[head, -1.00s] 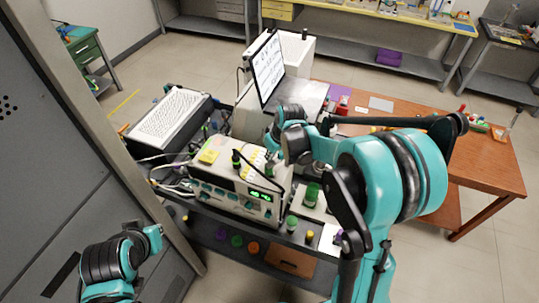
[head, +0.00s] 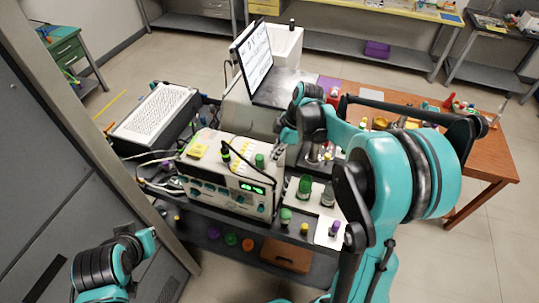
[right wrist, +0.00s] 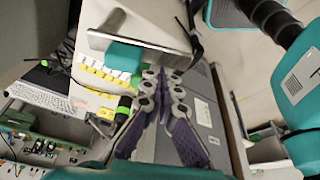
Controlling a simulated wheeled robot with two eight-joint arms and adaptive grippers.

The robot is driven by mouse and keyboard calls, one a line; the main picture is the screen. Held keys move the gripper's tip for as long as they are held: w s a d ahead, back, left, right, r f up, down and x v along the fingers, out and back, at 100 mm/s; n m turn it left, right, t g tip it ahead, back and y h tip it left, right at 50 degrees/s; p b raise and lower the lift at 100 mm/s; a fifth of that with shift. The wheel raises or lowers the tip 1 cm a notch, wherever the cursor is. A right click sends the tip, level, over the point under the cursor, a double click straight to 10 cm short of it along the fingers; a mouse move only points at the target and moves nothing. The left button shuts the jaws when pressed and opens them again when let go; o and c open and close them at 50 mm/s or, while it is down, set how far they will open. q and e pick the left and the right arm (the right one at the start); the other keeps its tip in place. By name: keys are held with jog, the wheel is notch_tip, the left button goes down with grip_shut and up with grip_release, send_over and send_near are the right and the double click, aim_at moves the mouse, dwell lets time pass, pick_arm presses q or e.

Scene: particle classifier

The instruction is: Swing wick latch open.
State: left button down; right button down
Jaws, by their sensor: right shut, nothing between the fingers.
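My right gripper (right wrist: 166,76) shows in the right wrist view with its two fingers brought together and nothing between them. Above and left of the fingertips is a metal plate (right wrist: 165,50) with a teal block (right wrist: 122,57) at it. Yellow tabs (right wrist: 100,76) lie left of the fingers. In the head view my right wrist is over the back right of the beige instrument (head: 225,185) with green digits and knobs, and the fingertips are not clear. I cannot pick out the wick latch for certain. My left arm shows at the lower left, without its gripper.
A white keyboard-like unit (head: 158,115) stands left of the instrument. A screen (head: 255,55) stands behind it. Green-capped bottles (head: 305,185) stand to its right. A brown wooden table (head: 480,150) is at the right. A grey cabinet wall (head: 60,180) is at the left.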

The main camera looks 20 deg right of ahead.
jog(key=d+n, duration=0.1)
jog(key=n+g, duration=0.1)
jog(key=shift+s+d+n+b, duration=0.35)
jog(key=shift+n, duration=0.05)
jog(key=shift+s+d+b, duration=0.15)
jog(key=shift+d+b, duration=0.3)
jog(key=shift+d, duration=0.8)
